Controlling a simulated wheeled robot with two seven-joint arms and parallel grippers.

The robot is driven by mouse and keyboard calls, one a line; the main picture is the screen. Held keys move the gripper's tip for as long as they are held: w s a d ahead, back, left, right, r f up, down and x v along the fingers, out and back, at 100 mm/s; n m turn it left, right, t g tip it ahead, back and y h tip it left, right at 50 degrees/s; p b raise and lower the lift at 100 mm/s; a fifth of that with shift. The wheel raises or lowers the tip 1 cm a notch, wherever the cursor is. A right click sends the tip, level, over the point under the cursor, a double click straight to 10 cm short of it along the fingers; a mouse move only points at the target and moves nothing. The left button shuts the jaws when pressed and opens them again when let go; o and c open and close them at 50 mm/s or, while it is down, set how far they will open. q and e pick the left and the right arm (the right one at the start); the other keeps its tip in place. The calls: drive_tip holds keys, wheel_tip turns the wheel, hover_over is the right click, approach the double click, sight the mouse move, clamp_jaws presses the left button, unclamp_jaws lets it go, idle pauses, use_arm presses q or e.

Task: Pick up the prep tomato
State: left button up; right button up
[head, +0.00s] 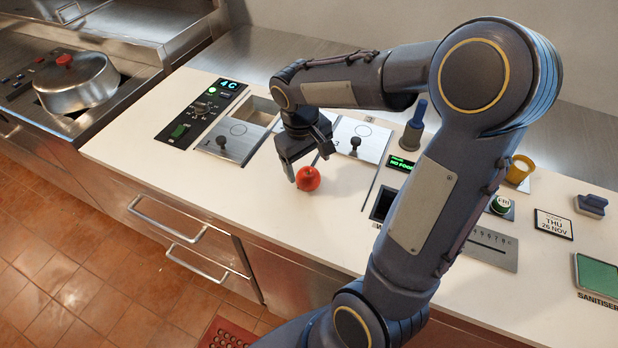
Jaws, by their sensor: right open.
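The red tomato (308,179) sits on the white counter (262,208), near the front of the lidded wells. My right gripper (304,170) points down at the tomato, with its fingers open just behind and beside it. One finger shows to the left of the tomato and another part above and to its right. I cannot tell whether the fingers touch it. My left gripper is not in view.
Metal lids with black knobs (221,142) lie behind the gripper. A blue-handled tool (414,128) and a yellow cup (520,168) stand to the right. A lidded pot (77,85) is at the far left. The counter left of the tomato is clear.

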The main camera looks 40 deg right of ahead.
sight(307, 173)
wheel_tip(307, 173, down, 5)
drive_tip(key=shift+w+d+f, duration=0.1)
drive_tip(key=shift+w, duration=0.05)
drive_tip(key=c, duration=1.1)
